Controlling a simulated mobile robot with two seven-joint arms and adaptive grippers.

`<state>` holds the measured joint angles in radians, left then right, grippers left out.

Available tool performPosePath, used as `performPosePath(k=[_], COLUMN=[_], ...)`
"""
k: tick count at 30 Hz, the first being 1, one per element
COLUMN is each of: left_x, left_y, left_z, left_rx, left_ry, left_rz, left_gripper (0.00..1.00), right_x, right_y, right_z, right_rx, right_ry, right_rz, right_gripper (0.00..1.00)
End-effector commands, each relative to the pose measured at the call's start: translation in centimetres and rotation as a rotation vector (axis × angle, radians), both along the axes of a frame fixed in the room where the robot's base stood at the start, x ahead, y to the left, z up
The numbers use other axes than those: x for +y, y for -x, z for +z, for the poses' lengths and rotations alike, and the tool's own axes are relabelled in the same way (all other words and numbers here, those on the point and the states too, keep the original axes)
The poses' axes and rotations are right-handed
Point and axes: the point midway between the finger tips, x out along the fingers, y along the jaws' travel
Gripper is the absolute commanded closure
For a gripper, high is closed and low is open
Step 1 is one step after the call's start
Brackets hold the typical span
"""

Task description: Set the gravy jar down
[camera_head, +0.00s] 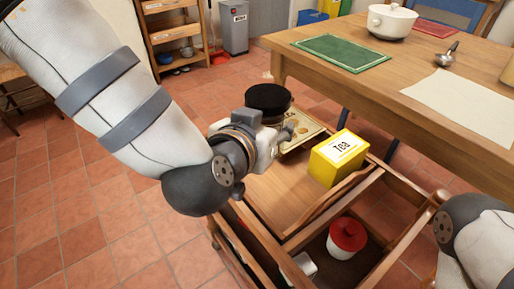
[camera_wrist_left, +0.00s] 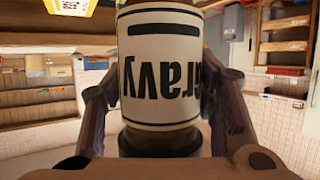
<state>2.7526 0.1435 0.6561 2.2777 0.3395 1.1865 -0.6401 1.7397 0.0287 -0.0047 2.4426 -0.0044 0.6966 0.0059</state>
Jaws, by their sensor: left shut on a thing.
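The gravy jar fills the middle of the left wrist view (camera_wrist_left: 160,65), with a white label reading "Gravy" upside down there. In the head view its round black lid (camera_head: 268,96) shows just beyond my left gripper (camera_head: 280,130). My left gripper is shut on the jar, with one finger on each side of it. The hand hides most of the jar's body in the head view. The jar is over or near the far end of the wooden cart's top (camera_head: 275,198); I cannot tell whether its base touches anything. My right gripper is out of view.
A yellow Tea box (camera_head: 338,158) stands on the cart to the right of my left gripper. A large table (camera_head: 385,85) stands behind. Bare cart top shows near the hand.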

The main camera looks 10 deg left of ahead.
Motion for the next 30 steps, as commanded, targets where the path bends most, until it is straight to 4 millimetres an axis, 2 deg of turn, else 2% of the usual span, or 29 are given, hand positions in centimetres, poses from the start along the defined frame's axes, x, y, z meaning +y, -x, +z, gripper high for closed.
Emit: performPosePath(k=[6,8,13,20,27,30], left_x=[3.5,4.4,6.0,6.9,7.3,7.3], left_y=[-4.4,-5.5,-7.6,-9.0,-9.4,-9.4], left_z=[-2.7,-3.3,-6.7,-8.4,-12.3,-12.0], left_rx=[0.001,0.001,0.003,-0.001,0.002,-0.002], left_ry=[0.004,0.002,0.001,0.001,0.001,0.001], left_rz=[0.009,0.007,0.005,0.003,0.002,0.001], left_gripper=[0.90,0.90,0.90,0.90,0.90,0.90], right_x=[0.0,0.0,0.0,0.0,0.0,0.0], right_y=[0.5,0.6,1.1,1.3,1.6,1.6], right_z=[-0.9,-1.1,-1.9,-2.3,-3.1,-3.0], right_rx=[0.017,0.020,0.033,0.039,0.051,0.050], right_ry=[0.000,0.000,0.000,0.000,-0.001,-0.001], right_rz=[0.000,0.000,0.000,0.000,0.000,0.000], right_gripper=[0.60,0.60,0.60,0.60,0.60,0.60])
